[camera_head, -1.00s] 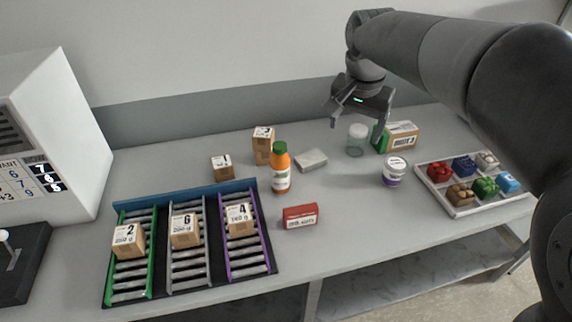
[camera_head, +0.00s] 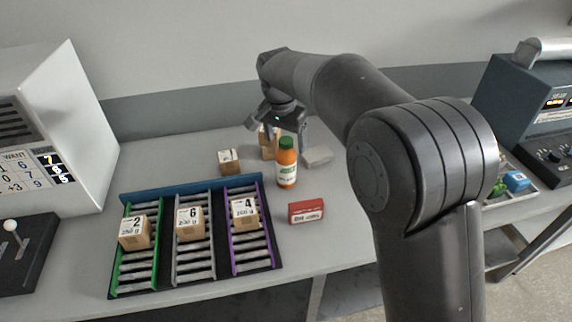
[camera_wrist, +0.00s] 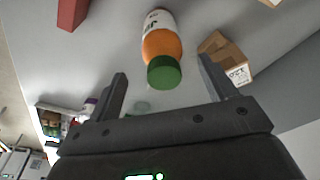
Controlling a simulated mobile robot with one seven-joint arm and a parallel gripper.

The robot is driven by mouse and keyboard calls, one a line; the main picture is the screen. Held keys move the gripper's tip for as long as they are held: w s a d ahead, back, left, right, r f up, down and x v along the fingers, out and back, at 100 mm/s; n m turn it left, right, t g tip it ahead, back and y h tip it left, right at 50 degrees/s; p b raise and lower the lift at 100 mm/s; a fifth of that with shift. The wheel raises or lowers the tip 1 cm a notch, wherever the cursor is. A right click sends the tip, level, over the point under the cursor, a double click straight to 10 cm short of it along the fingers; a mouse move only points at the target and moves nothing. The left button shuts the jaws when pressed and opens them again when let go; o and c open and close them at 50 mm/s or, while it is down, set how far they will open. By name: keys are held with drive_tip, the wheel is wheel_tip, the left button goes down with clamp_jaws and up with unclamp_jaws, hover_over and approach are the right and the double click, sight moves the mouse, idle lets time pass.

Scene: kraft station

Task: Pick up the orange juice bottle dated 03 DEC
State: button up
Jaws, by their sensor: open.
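The orange juice bottle (camera_head: 286,165) has a green cap and a white label. It stands upright on the grey table, right of the rack. The date on its label is too small to read. My gripper (camera_head: 278,135) is open and empty, above and behind the bottle in the head view. In the wrist view the bottle (camera_wrist: 162,48) lies ahead, with its green cap toward me, between the lines of the two open fingers (camera_wrist: 165,85) and apart from them.
A cardboard box (camera_head: 268,143) stands close behind the bottle, partly hidden by my gripper. A red box (camera_head: 306,211) lies in front. A rack (camera_head: 190,187) holds several numbered boxes.

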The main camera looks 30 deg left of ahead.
sight(287, 150)
drive_tip(key=f, duration=0.2)
drive_tip(key=w+f, duration=0.1)
drive_tip(key=f, duration=0.2)
drive_tip(key=shift+w+a+f, duration=0.1)
drive_tip(key=shift+a, duration=0.05)
drive_tip(key=c, duration=1.6)
